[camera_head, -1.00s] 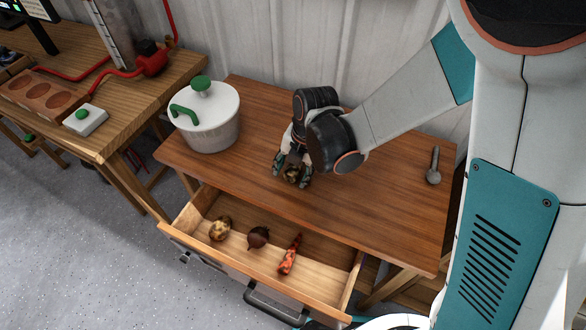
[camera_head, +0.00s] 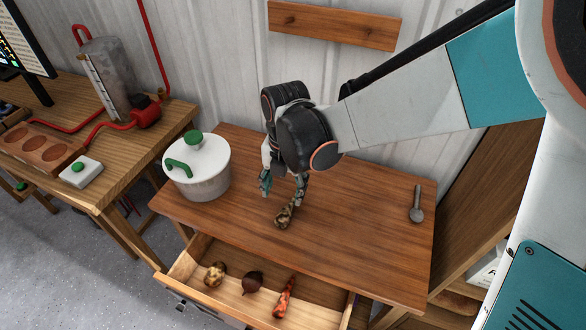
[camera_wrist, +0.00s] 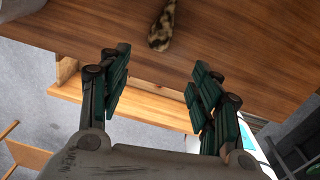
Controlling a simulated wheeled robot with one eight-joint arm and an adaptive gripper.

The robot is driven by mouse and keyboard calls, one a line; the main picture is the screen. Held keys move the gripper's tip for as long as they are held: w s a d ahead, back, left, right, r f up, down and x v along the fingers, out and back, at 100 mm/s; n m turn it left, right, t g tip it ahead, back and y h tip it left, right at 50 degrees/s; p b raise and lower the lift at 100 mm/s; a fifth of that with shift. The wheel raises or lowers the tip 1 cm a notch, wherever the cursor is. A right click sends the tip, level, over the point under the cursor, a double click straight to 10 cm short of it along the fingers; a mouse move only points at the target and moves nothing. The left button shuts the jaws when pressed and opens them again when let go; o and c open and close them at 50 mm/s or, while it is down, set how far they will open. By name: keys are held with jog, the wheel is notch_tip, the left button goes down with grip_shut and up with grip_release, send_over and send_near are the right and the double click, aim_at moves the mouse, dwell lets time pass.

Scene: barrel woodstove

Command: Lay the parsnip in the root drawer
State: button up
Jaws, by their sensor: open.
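The parsnip (camera_head: 283,217), a tapered root mottled brown and tan, lies on the brown wooden table top, near its front edge above the drawer. It also shows at the top of the wrist view (camera_wrist: 161,27). My gripper (camera_head: 283,186) is open and empty above the table; in the wrist view its fingers (camera_wrist: 160,78) are spread wide, with the parsnip beyond the tips and not between them. The root drawer (camera_head: 326,312) is pulled open below the table's front edge. In it lie a mottled round root (camera_head: 215,274), a dark beet-like root (camera_head: 252,282) and an orange-red carrot-like root (camera_head: 284,297).
A white pot with a green-handled lid (camera_head: 197,168) stands at the table's left. A grey metal tool (camera_head: 416,204) lies at the right end. A workbench (camera_head: 150,130) stands to the left. The drawer has bare floor right of the carrot-like root.

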aim_at(282, 215)
notch_tip(282, 215, down, 9)
jog(key=b, duration=0.3)
jog(key=shift+w+a+r, duration=0.1)
jog(key=shift+a, duration=0.05)
jog(key=f+b, duration=0.1)
jog(key=f, duration=0.1)
jog(key=f+b, duration=0.2)
jog(key=f, duration=0.1)
jog(key=shift+w+a, duration=0.15)
jog(key=shift+a, duration=0.05)
jog(key=shift+r, duration=0.1)
jog(key=shift+c, duration=0.6)
jog(key=c, duration=1.1)
jog(key=shift+c, duration=0.2)
notch_tip(282, 215, up, 20)
jog(key=p, duration=1.3)
